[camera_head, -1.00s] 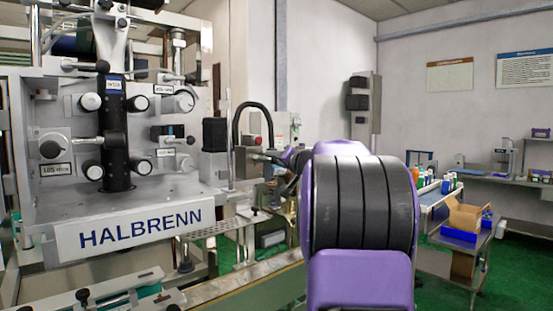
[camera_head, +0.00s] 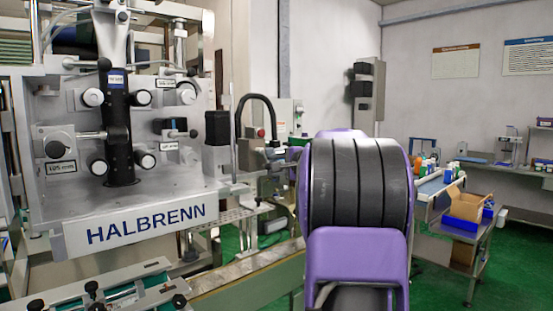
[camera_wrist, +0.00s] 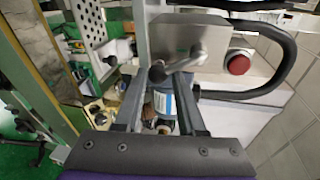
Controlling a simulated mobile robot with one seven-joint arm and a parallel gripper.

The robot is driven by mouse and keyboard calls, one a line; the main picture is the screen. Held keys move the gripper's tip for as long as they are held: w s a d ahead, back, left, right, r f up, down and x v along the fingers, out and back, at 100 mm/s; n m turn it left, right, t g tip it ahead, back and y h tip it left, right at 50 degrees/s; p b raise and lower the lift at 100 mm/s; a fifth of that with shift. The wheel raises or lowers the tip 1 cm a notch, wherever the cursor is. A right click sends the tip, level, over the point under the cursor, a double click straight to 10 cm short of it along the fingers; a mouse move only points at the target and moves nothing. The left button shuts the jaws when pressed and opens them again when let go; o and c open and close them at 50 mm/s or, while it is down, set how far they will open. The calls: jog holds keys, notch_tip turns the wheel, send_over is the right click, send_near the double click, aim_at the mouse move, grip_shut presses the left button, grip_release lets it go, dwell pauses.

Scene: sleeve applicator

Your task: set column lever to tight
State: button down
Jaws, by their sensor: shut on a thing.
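The column lever (camera_wrist: 197,54) is a short grey metal handle in front of a light grey box (camera_wrist: 173,38), at the top middle of the wrist view. My gripper (camera_wrist: 173,72) reaches up from the bottom of that view, its two dark fingers converging at the handle. It is shut on the lever; the exact contact is small and partly hidden by the fingertips. A blue-and-white cylinder (camera_wrist: 166,104) shows behind, between the fingers. In the head view my purple and dark grey arm hides most of the gripper and the lever. I cannot read any setting mark.
A red push button (camera_wrist: 238,63) and a looping black hose (camera_wrist: 288,70) are close right of the lever. In the head view, the HALBRENN machine (camera_head: 146,224) fills the left. A cart with a cardboard box (camera_head: 466,203) stands right, over green floor.

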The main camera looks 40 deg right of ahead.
jog(key=m, duration=0.1)
jog(key=a+m+y+p, duration=0.1)
jog(key=shift+a+f+m+p, duration=0.2)
jog(key=shift+a+m+p, duration=0.1)
jog(key=shift+a+m+y+p, duration=0.5)
jog(key=shift+m+p, duration=0.05)
jog(key=shift+m, duration=0.25)
jog(key=shift+r, duration=0.1)
jog(key=shift+c, duration=2.4)
grip_release()
jog(key=shift+w+a, duration=0.1)
jog(key=shift+s+d, duration=0.25)
jog(key=shift+s, duration=0.4)
jog(key=v, duration=1.6)
jog(key=shift+a+r+b, duration=0.15)
jog(key=shift+r+b, duration=0.15)
jog(key=shift+r, duration=0.05)
